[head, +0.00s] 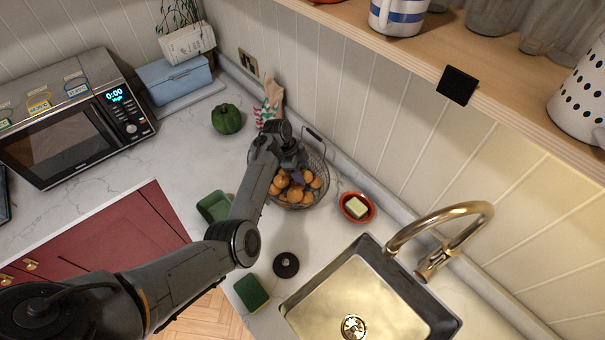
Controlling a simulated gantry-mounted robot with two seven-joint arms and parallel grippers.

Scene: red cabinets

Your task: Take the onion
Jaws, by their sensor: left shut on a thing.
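A round wire basket (322,172) with a raised handle stands on the counter near the back wall. It holds several orange-brown onions (294,194). My left gripper (296,172) reaches down into the basket from above and is shut on an onion among the others. A small purple patch shows at its fingertips, too small to make out. The gripper and wrist hide the held onion's outline and the back left part of the basket. My right gripper is out of view.
A red bowl (371,212) with a pale block stands right of the basket, near the sink (330,290) and brass faucet (450,222). A shelf (420,65) overhangs at upper right.

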